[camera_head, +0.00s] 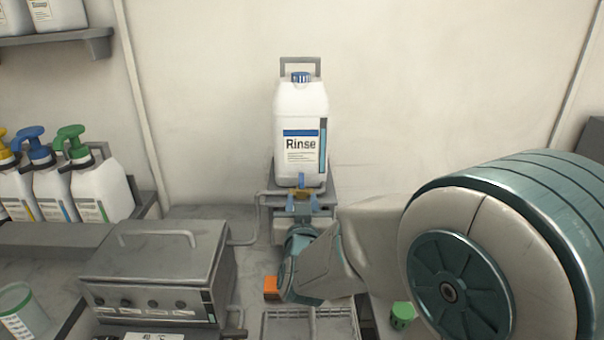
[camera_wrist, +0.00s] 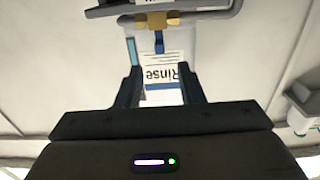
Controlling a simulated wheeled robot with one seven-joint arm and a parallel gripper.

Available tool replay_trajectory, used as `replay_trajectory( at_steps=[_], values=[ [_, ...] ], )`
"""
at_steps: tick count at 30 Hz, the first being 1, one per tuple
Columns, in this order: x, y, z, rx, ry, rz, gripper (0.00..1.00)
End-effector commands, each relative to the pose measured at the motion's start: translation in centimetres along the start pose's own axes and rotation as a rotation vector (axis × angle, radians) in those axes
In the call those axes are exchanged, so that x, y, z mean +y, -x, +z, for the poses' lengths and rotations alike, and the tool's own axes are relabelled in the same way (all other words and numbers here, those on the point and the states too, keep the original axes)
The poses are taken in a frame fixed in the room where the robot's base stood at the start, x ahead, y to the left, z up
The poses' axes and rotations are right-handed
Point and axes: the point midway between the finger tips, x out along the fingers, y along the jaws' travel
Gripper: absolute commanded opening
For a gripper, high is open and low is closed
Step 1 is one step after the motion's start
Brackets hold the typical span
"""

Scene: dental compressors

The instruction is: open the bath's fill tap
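A white Rinse canister (camera_head: 300,130) with a blue cap stands on a grey stand against the wall. Below its front is a tap with a yellow body (camera_head: 302,194) and a blue lever (camera_head: 302,180), which points up. In the wrist view, which is upside down, the tap's yellow body (camera_wrist: 157,20) and blue lever (camera_wrist: 158,42) appear beyond my gripper (camera_wrist: 160,80). My gripper is open and empty, its two dark fingers apart on either side of the label. It faces the tap; the exact gap is hard to tell. My arm hides part of the area below the tap.
A metal bath-like box (camera_head: 155,262) with a lid handle and several knobs stands left. Pump bottles (camera_head: 95,185) stand farther left. An orange block (camera_head: 271,287), a wire rack (camera_head: 310,325) and a green cup (camera_head: 402,315) are near my arm.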

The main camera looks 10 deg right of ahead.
Motion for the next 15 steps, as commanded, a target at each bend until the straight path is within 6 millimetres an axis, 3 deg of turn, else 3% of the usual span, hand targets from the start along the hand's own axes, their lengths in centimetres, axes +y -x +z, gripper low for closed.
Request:
replay_trajectory(
  at_steps=[15],
  values=[
    [-0.2,-2.0,-1.0,0.011,0.013,0.011,0.35]
  ],
)
